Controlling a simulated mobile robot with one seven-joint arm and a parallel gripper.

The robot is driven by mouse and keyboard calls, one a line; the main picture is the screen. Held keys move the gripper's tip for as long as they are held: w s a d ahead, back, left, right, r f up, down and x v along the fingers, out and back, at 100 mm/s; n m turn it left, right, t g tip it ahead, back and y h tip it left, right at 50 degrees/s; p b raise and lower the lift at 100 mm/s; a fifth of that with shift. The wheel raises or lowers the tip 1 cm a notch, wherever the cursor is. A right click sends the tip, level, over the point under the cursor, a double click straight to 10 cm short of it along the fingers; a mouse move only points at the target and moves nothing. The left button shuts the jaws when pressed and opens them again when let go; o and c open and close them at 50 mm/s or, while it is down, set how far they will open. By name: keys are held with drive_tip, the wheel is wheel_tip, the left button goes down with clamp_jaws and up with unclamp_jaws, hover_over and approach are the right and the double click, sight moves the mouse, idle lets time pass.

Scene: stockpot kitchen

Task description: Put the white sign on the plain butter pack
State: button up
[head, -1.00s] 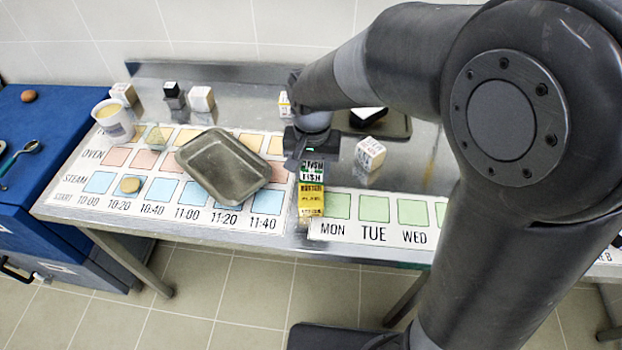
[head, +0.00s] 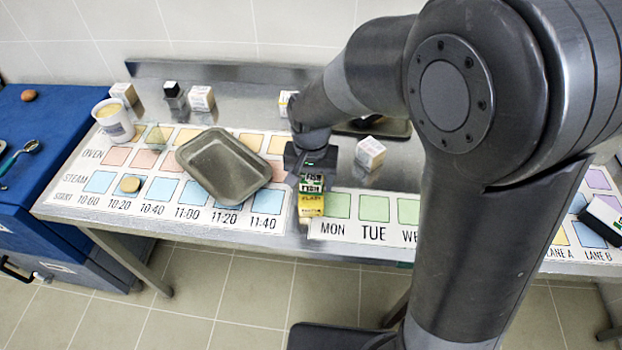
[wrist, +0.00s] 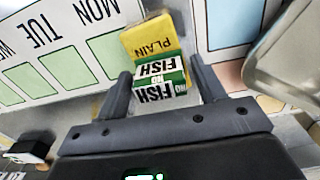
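The white sign (head: 311,182), a folded card with green bands and "NO FISH" lettering, is between the fingers of my gripper (head: 309,172). The plain butter pack (head: 311,206) is yellow and lies at the front edge of the counter. In the wrist view the pack (wrist: 152,38) reads "PLAIN", and the sign overlaps its near part. I cannot tell whether the sign touches the pack or hangs just above it.
A grey metal tray (head: 222,168) lies left of the pack. A white printed box (head: 370,153) stands to the right, behind the weekday strip (head: 342,229). A white tub (head: 113,120) and small boxes (head: 201,98) stand farther left. A black-topped block (head: 602,218) is at far right.

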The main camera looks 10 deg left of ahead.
sight(314, 178)
drive_tip(key=shift+o, duration=0.2)
wheel_tip(314, 178, up, 12)
drive_tip(key=shift+r, duration=0.2)
idle(0.3)
drive_tip(key=s+d+r+t, duration=0.2)
drive_tip(key=s+d, duration=0.4)
drive_tip(key=d, duration=0.4)
drive_tip(key=s+d+r+t, duration=0.3)
drive_tip(key=s+d, duration=0.3)
drive_tip(key=d, duration=0.5)
drive_tip(key=shift+s+r+t, duration=0.3)
drive_tip(key=shift+s+r, duration=0.1)
drive_tip(key=shift+r, duration=0.15)
